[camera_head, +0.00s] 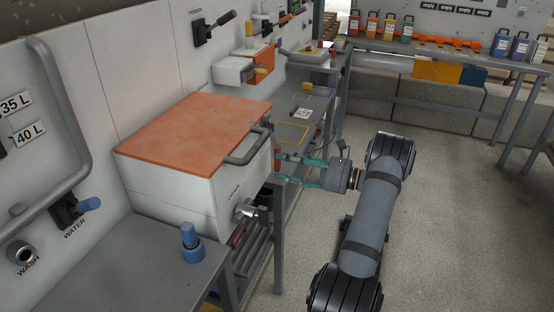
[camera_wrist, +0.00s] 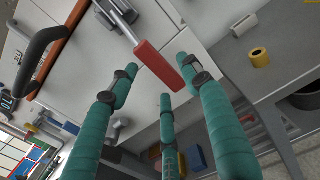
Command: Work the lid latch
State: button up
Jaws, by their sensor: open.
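The white chest (camera_head: 170,190) has an orange lid (camera_head: 195,130), shut flat, and a grey bar handle (camera_head: 247,150) at its front. The bar handle looks dark in the wrist view (camera_wrist: 45,52). The latch lever shows in the wrist view as a metal arm with a red grip (camera_wrist: 158,65). My gripper (camera_head: 283,166) is at the chest's front right side, its teal fingers pointing at the chest. In the wrist view my gripper (camera_wrist: 160,78) is open, with the red grip between its fingertips. I cannot tell whether any finger touches it.
A metal drain valve (camera_head: 246,211) sticks out low on the chest front. A blue knob piece (camera_head: 191,242) stands on the grey bench at front left. The floor to the right is clear.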

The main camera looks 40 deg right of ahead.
aim_at(279, 162)
jog(key=shift+x, duration=1.7)
jog(key=shift+c, duration=0.6)
grip_shut()
